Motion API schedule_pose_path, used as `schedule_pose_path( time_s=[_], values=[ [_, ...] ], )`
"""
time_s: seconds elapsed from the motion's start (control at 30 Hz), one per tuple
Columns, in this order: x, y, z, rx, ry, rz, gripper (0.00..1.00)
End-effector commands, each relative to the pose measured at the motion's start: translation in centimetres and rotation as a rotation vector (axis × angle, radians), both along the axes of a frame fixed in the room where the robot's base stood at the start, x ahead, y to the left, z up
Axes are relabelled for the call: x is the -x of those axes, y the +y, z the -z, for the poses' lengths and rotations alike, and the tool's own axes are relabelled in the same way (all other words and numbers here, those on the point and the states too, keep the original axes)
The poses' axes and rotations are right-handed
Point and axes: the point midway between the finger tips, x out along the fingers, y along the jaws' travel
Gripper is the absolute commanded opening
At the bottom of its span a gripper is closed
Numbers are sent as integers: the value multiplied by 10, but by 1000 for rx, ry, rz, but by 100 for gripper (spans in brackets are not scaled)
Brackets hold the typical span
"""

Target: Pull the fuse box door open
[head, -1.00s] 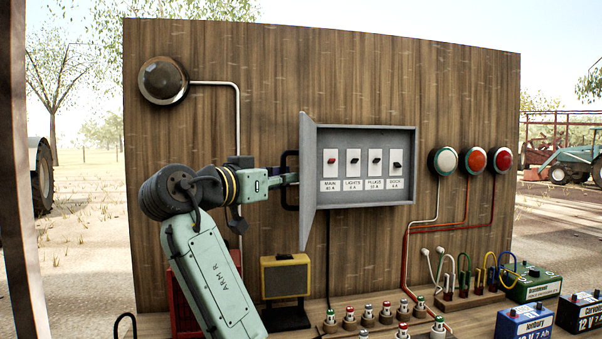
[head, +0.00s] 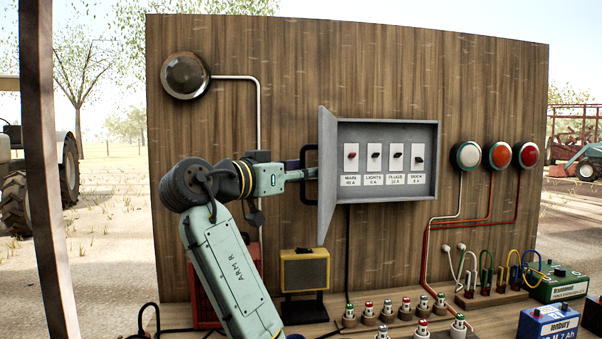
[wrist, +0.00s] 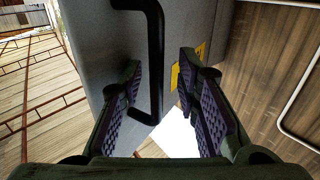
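The grey fuse box (head: 437,165) is mounted on the wooden board. Its door (head: 327,180) stands swung out at the left, roughly square to the board, and the row of labelled switches (head: 374,160) inside is exposed. The black door handle (head: 307,188) is on the door's left-hand face. My gripper (head: 314,173) is at this handle. In the wrist view, my gripper's fingers (wrist: 160,95) are apart, with the handle bar (wrist: 156,50) between or just beyond them. A gap shows on both sides of the bar. Contact with the handle cannot be told.
A round brown fixture (head: 184,75) and a pipe are on the board above my arm. A yellow-fronted box (head: 304,270) stands below the door. Several small pegs with coloured tops (head: 405,308), batteries (head: 547,325) and wires crowd the bench at lower right.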

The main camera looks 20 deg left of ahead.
Motion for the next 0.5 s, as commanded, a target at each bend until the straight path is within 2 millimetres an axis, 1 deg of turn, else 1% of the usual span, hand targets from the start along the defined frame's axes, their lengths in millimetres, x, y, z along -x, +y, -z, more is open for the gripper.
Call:
schedule_pose_path(
  time_s=[0.17, 0.27, 0.37, 0.5],
  values=[
    [1, 1, 0, 0, 0, 0, 30],
    [7, 4, 0, 0, -1, -2, 30],
    [22, 10, 0, 0, -2, -4, 30],
    [50, 21, -1, 0, -2, -5, 30]
  ],
)
